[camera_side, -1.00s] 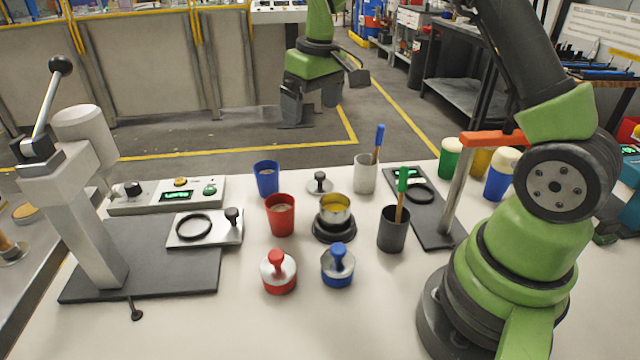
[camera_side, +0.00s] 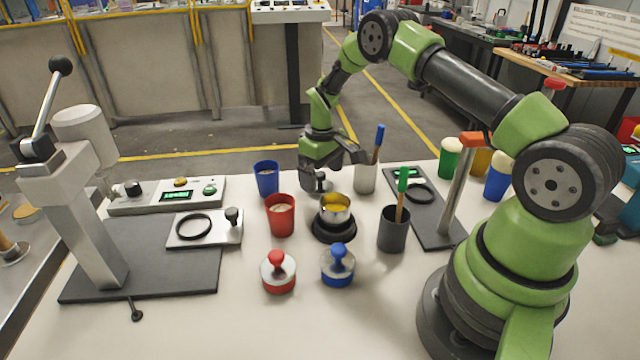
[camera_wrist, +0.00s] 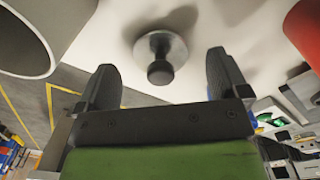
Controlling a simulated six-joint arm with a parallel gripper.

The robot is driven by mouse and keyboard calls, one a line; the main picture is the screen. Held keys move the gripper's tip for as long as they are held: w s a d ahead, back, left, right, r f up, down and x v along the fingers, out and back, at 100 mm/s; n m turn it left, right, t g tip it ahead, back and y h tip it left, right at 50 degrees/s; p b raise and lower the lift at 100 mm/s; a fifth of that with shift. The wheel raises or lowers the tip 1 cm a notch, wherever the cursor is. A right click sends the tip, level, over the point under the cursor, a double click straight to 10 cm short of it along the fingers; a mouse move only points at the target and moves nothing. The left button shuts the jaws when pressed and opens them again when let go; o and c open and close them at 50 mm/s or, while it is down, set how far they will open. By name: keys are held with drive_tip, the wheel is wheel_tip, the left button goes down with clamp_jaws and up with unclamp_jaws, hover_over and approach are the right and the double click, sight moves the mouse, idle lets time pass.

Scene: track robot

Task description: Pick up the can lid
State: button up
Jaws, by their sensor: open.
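The can lid (camera_wrist: 172,47) is a small silver disc with a black knob (camera_wrist: 160,73). It lies on the white table, knob up. My gripper (camera_wrist: 161,66) is open and empty, with one dark finger on each side of the knob in the wrist view. In the side view my gripper (camera_side: 318,181) is low over the lid's place behind the open can and largely hides the lid. I cannot tell the exact height of the fingers above the table. The open can (camera_side: 335,208), yellow inside, stands on a round black base.
A blue cup (camera_side: 266,180) and a red cup (camera_side: 280,216) stand left of the lid. A white holder (camera_side: 365,180) with a blue-handled tool is close on the right. Red (camera_side: 278,274) and blue (camera_side: 338,268) knobbed tampers stand in front.

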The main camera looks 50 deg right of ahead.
wheel_tip(320, 180, down, 2)
drive_tip(key=shift+f, duration=0.2)
drive_tip(key=c, duration=1)
drive_tip(key=shift+o, duration=0.2)
drive_tip(key=shift+r, duration=0.15)
